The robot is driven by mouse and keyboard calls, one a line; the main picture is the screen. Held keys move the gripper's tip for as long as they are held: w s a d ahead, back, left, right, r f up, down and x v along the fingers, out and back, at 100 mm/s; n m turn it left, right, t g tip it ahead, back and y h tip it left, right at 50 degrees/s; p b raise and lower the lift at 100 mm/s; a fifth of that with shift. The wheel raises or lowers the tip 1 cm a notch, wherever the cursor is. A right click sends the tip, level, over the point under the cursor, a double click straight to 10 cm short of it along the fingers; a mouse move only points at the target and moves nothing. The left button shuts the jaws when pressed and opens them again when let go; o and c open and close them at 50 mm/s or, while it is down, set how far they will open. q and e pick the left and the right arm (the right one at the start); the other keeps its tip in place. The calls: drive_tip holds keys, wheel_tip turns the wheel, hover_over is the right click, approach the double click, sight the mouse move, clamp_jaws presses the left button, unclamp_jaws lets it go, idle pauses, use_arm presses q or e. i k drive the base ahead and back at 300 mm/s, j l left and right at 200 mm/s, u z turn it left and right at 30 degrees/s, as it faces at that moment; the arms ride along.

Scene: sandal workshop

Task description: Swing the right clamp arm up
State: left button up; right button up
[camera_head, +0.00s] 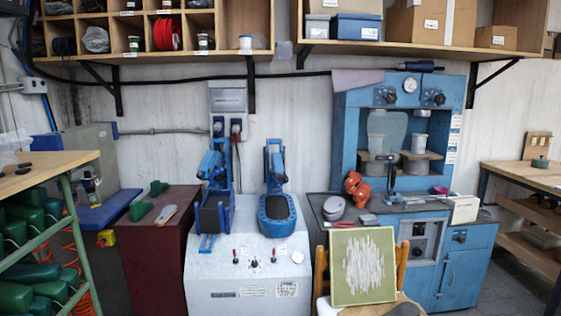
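A pale grey sole-press cabinet (240,275) stands in the middle of the camera_head view with two blue clamp stations on its top. At the right station, the right clamp arm (275,165) is a narrow blue piece standing roughly upright behind a blue, dark-topped oval pad (277,209). I cannot tell its exact angle or whether it is latched. At the left station, the left clamp arm (213,165) stands behind a dark box-shaped pad (215,215). Neither of my grippers is in view.
Small levers (274,251) sit on the cabinet front. A dark red cabinet (160,250) stands at left, a blue press machine (400,120) at right. A chair (403,262) bearing a green framed panel (363,266) stands at front right. Shelves (160,52) hang above.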

sight(278, 171)
drive_tip(key=i+l, duration=0.25)
drive_tip(key=i, duration=0.15)
drive_tip(key=i+l, duration=0.25)
drive_tip(key=i, duration=0.15)
